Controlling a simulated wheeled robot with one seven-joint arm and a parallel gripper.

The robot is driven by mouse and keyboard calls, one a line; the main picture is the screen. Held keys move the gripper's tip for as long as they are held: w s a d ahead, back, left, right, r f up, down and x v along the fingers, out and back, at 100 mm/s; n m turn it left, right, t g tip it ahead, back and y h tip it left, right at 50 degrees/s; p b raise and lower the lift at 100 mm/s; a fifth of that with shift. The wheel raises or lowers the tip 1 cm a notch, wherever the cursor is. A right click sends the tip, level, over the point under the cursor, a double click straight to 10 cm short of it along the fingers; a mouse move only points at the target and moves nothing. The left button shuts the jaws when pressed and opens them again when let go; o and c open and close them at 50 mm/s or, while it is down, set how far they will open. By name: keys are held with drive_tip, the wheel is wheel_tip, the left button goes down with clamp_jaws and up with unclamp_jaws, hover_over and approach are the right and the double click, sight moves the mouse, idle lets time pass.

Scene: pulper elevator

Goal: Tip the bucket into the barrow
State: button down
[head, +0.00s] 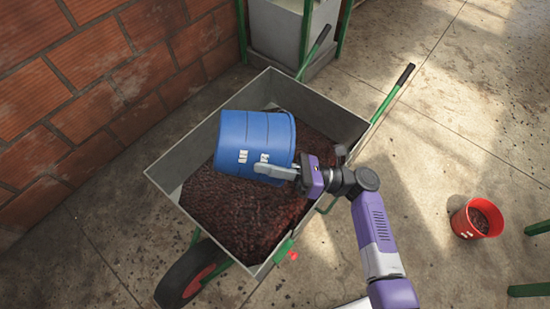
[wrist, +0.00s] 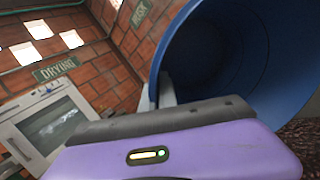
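The blue bucket (head: 250,142) is tipped onto its side above the wheelbarrow (head: 318,102). My gripper (head: 277,171) is shut on the bucket's wall at the rim, on the near right side. In the wrist view the bucket (wrist: 278,52) shows its open mouth, and the inside that I can see is bare blue. The gripper's fingers (wrist: 165,92) are at the rim there. Dark reddish-brown pulp (head: 240,212) covers the barrow's floor. The bucket hides part of the pulp, and I cannot tell whether the two touch.
A red pail (head: 477,219) with dark contents stands on the floor at right, near green legs (head: 530,290). A brick wall (head: 80,90) runs along the left. A grey machine on a green frame (head: 285,35) stands behind the barrow. Floor between barrow and pail is clear.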

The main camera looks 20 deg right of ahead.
sight(233, 167)
drive_tip(key=a+p, duration=0.1)
drive_tip(key=a+r+h+p, duration=0.1)
drive_tip(key=a+g+h+p, duration=0.1)
drive_tip(key=shift+w+r+p, duration=0.25)
drive_tip(key=shift+w+p, duration=0.05)
drive_tip(key=shift+w, duration=0.1)
drive_tip(key=a+h+p, duration=0.1)
drive_tip(key=p, duration=0.1)
drive_tip(key=w+a+r+g+h+p, duration=0.1)
drive_tip(key=a+h+p, duration=0.2)
drive_tip(key=p, duration=0.2)
drive_tip(key=shift+w+a+r+n+g+h, duration=0.15)
drive_tip(key=shift+a+r+n+g+h, duration=0.15)
drive_tip(key=shift+r+n, duration=0.1)
drive_tip(key=a+h+p, duration=0.2)
drive_tip(key=p, duration=0.1)
drive_tip(key=w+a+g+h+p, duration=0.1)
drive_tip(key=h+p, duration=0.1)
drive_tip(key=shift+r, duration=0.4)
wheel_tip(233, 167, down, 10)
drive_tip(key=g+h+p, duration=0.2)
drive_tip(key=g+h, duration=0.1)
drive_tip(key=h, duration=0.6)
drive_tip(key=shift+a+r+n+h, duration=0.15)
drive_tip(key=shift+n+h, duration=0.15)
drive_tip(key=shift+n, duration=0.1)
drive_tip(key=shift+r+p, duration=0.1)
drive_tip(key=shift+p, duration=0.2)
